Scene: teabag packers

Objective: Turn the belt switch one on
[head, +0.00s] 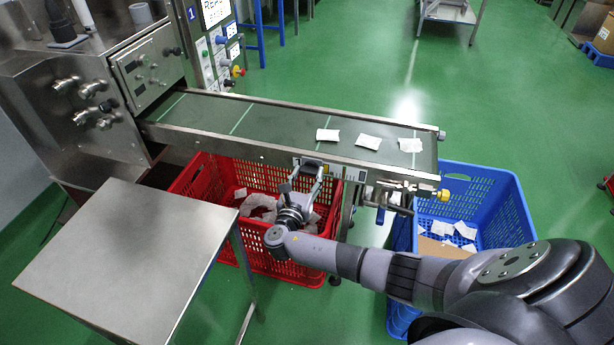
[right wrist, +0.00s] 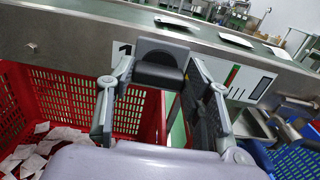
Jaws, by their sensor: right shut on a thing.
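Belt switch one (right wrist: 160,72) is a dark knob on a grey backing plate, on the side of the conveyor, with a "1" printed to its left. In the right wrist view my right gripper (right wrist: 159,80) has its two fingers on either side of the knob and is shut on it. In the head view my right gripper (head: 308,171) reaches up to the conveyor's near side, and its fingers hide the switch there. The knob's exact turn angle is hard to tell. My left gripper is not in view.
Several white teabag packets (head: 368,142) lie on the green conveyor belt (head: 270,122). A red crate (head: 290,265) and a blue crate (head: 505,195), both with packets inside, stand below. A steel table (head: 130,255) is at the left.

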